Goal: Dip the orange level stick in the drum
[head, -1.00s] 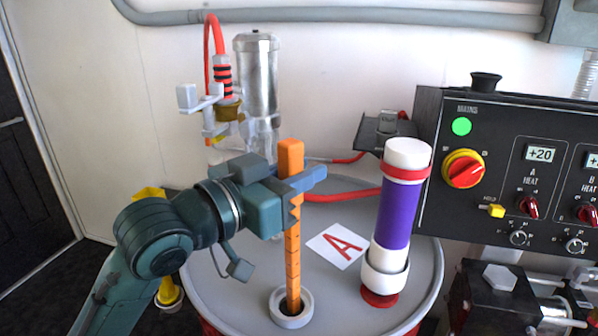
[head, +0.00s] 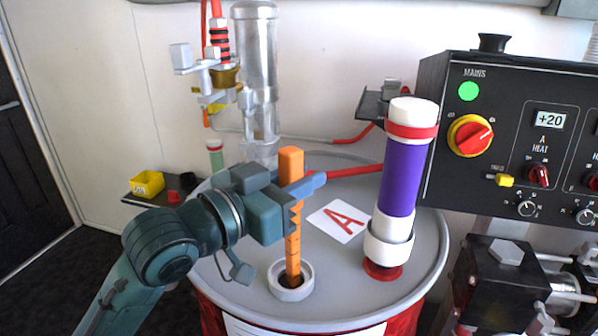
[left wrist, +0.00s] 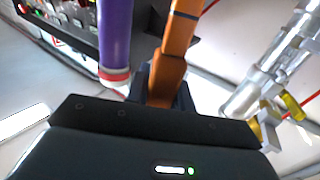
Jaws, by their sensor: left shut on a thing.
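The orange level stick (head: 293,240) stands upright in the head view, with dark marks along its side. Its lower end goes into the white-ringed opening (head: 290,291) in the top of the drum (head: 330,290), so its tip is hidden. My left gripper (head: 298,190) is shut on the stick near its top, above the drum lid. In the left wrist view the stick (left wrist: 178,45) rises from between the jaws. My right gripper is not in view.
A clear cylinder with pipework (head: 255,70) is behind. A black control panel (head: 520,140) is at the right. A red hose (head: 350,170) runs behind the lid.

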